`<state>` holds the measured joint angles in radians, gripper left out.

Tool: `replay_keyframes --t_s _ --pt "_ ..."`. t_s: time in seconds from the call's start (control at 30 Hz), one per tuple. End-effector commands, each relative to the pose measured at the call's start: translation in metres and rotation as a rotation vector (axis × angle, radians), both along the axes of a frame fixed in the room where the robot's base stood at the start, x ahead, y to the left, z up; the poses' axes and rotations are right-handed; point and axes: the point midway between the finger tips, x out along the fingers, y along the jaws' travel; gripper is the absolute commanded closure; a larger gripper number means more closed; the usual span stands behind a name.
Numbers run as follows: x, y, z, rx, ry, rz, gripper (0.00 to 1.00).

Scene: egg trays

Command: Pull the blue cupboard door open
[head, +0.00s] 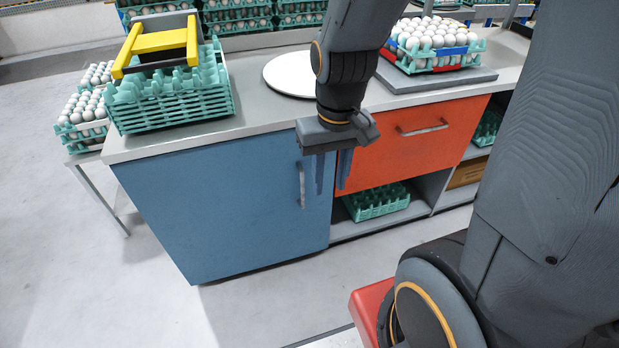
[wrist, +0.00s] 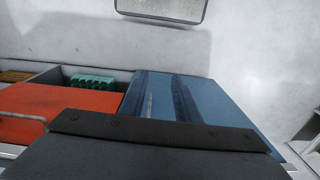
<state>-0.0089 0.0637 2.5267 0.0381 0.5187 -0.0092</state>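The blue cupboard door (head: 220,205) is on the left of the counter and looks shut. Its upright metal handle (head: 301,185) is near the right edge. My gripper (head: 332,172) points down in front of the counter, just right of the handle, with its two fingers apart and nothing held. In the wrist view the fingers (wrist: 164,98) show as two dark strips over the blue door (wrist: 215,98). A thin pale strip, likely the handle (wrist: 150,104), shows between them, nearer one finger. I cannot tell whether any finger touches it.
The orange drawer (head: 410,145) with a bar handle is right of the door, above an open shelf with a green tray (head: 376,203). Stacked green trays (head: 175,100) and a round white plate (head: 293,74) are on the counter (head: 250,118). The floor before the door (head: 90,270) is clear.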

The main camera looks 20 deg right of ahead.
Motion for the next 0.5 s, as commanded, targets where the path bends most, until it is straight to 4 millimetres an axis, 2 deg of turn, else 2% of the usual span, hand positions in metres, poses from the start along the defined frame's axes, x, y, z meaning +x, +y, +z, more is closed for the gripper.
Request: replay_keyframes --t_s 0.27,0.5 --pt "0.091 0.013 -0.054 0.031 -0.12 -0.057 0.7" --pt "0.159 0.012 -0.121 0.008 -0.24 -0.122 0.7"
